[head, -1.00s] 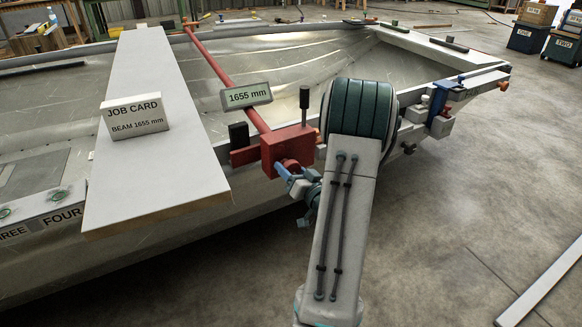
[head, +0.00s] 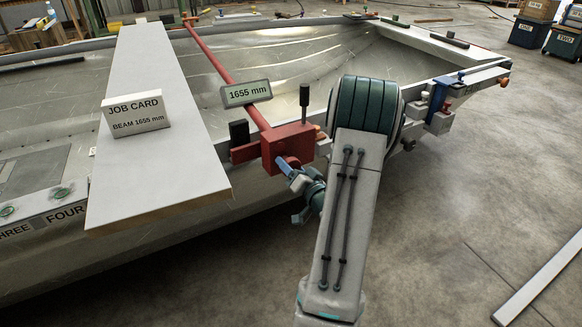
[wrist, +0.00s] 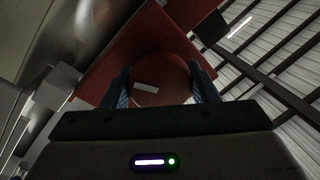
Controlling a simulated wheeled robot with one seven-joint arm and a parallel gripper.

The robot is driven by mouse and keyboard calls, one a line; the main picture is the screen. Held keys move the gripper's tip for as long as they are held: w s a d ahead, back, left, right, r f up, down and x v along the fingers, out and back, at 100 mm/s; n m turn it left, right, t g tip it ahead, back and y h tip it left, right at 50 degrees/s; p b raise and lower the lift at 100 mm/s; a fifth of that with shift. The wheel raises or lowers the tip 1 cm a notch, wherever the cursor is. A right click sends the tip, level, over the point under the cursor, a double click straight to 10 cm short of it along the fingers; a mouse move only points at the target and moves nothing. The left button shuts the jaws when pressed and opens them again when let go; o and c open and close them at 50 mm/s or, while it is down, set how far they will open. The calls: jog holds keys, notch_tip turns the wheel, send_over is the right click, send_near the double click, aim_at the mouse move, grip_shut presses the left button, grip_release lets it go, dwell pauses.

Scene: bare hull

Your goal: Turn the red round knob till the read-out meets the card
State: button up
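The red round knob (wrist: 160,82) faces my wrist camera, with a small pale mark on it. My gripper (wrist: 160,78) has one blue finger on each side of the knob, and both appear to touch its rim. In the head view my gripper (head: 292,178) reaches the near side of the red block (head: 288,146), and the knob is mostly hidden. The read-out (head: 246,94) shows 1655 mm. The job card (head: 136,114) reads BEAM 1655 mm and stands on a pale board.
The pale board (head: 155,180) lies across the metal hull (head: 290,75) to the left. A red bar (head: 208,58) runs back from the block across the hull. A black handle (head: 304,102) stands up from the block. Blue and red clamp parts (head: 440,100) sit at right.

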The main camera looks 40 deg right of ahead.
jog(key=o, duration=0.4)
jog(key=shift+a, duration=0.1)
jog(key=s, duration=0.4)
jog(key=s+f+p, duration=0.1)
jog(key=s, duration=0.4)
jog(key=s+a+p, duration=0.1)
jog(key=s, duration=0.3)
jog(key=shift+s+f, duration=0.15)
jog(key=shift+s, duration=0.2)
